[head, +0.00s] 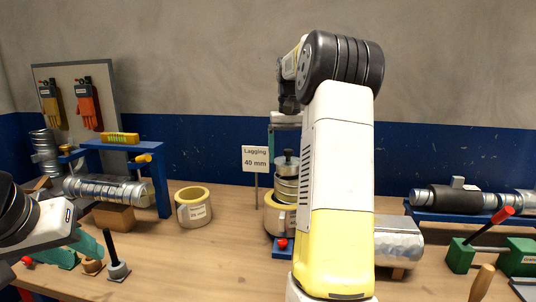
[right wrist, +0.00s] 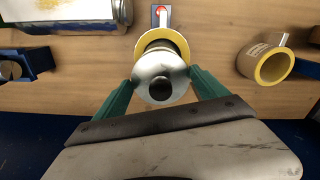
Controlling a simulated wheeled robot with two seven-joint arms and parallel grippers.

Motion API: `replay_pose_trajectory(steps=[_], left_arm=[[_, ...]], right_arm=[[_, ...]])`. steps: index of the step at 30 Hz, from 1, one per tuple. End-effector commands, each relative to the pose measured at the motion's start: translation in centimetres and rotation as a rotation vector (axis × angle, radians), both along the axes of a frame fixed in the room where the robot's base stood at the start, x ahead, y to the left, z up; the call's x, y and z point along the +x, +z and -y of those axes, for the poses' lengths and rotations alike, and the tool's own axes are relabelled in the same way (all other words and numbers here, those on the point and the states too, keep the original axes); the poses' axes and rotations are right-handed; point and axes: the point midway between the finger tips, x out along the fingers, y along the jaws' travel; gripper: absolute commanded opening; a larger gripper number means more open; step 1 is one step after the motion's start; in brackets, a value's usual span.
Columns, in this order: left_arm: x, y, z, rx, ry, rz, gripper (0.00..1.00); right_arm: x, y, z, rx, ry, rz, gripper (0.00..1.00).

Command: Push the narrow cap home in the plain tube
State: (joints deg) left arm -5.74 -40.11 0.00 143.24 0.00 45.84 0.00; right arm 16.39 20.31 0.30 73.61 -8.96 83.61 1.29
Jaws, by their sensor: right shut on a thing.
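My right gripper (right wrist: 161,80) is shut on a silver cap with a black knob (right wrist: 158,75), with one green finger on each side. In the head view this cap (head: 287,166) sits at the top of an upright silver ribbed tube (head: 286,188), which stands in a yellow-rimmed ring (head: 275,220). I take these to be the narrow cap and plain tube; no marking shows. How deep the cap sits cannot be told. My right forearm hides part of the stack. My left gripper (head: 88,246) is at the lower left, away from the stack; its jaw opening is unclear.
A second yellow-rimmed ring (head: 193,206) stands left of the stack. A "Lagging 40 mm" sign (head: 255,159) is behind. A blue stand (head: 162,185) with a ribbed duct (head: 105,191) is at left. A silver-wrapped piece (head: 398,243) and a green clamp (head: 461,255) are at right.

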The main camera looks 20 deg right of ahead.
Motion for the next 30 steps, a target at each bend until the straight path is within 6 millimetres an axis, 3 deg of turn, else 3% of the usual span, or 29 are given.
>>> replay_pose_trajectory(steps=[30], left_arm=[[0.0, 0.0, 0.0, 0.0, 0.0, 0.0, 0.36]], right_arm=[[0.0, -2.5, 0.0, 0.0, 0.0, -0.001, 0.37]])
